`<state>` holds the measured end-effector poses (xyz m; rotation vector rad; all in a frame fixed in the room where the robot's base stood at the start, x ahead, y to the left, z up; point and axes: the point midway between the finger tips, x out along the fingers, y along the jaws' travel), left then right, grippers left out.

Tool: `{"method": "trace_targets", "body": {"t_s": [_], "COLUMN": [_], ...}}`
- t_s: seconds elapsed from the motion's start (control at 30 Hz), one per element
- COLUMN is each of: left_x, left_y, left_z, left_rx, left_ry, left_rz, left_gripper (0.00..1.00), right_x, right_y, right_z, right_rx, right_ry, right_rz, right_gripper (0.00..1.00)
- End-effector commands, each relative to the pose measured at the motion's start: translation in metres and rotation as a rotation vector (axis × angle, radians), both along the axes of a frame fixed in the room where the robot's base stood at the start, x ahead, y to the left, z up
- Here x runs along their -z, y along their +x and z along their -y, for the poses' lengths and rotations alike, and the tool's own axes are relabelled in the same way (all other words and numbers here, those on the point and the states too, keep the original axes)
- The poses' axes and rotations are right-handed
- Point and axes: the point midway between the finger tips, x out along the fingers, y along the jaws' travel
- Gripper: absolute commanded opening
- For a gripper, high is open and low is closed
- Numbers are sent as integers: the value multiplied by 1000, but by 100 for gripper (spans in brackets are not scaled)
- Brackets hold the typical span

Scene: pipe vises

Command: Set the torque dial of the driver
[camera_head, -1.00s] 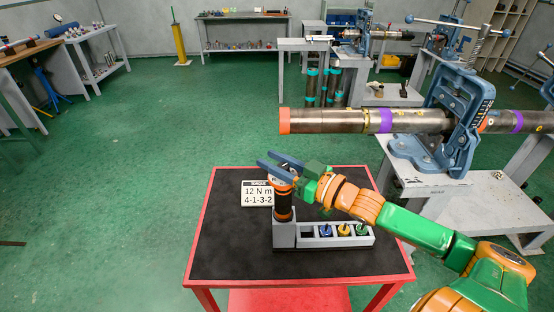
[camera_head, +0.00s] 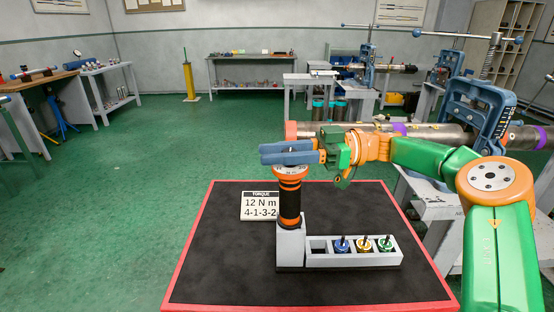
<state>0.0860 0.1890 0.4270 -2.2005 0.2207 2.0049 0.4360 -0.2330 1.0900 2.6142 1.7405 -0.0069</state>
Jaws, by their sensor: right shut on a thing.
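The driver (camera_head: 290,203) is black with orange rings and stands upright in the square block of a grey holder (camera_head: 290,245). An orange and white ring, apparently the dial (camera_head: 293,171), shows near its top. The blue fingers of my right gripper (camera_head: 287,152) are shut on the driver's top end, level, with the arm reaching in from the right. The fingers hide the very top, and the dial's marks are too small to read. A sign (camera_head: 260,206) beside the driver reads "TORQUE 12 N m 4-1-3-2". My left gripper is not in view.
The holder's tray has an empty slot (camera_head: 319,246) and a blue bit (camera_head: 342,245), a yellow bit (camera_head: 363,244) and a green bit (camera_head: 384,244). The black, red-edged table (camera_head: 225,265) is clear on the left. A pipe (camera_head: 430,132) in a blue vise (camera_head: 490,112) lies behind my right arm.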

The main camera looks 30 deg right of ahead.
Motion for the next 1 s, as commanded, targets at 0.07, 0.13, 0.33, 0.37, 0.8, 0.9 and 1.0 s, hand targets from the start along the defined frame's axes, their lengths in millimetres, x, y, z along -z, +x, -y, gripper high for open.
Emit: {"method": "trace_targets", "body": {"t_s": [0.07,0.13,0.33,0.37,0.8,0.9,1.0], "left_x": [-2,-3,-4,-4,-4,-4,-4], "left_y": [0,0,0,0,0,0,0], "left_z": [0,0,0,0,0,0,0], "left_rx": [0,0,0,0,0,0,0], "left_ry": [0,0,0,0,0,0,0], "left_rz": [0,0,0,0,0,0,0], "left_gripper": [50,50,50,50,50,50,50], "right_x": [0,0,0,0,0,0,0], "right_y": [0,-1,-3,-3,-4,-4,-4], "right_z": [0,-1,-2,-2,-2,-2,-2], "right_rx": [-29,-54,-97,-101,-109,-109,-108], "right_ry": [-3,-2,1,2,3,3,3], "right_rz": [-3,-2,0,1,2,2,2], "right_gripper": [0,0,0,0,0,59,65]}}
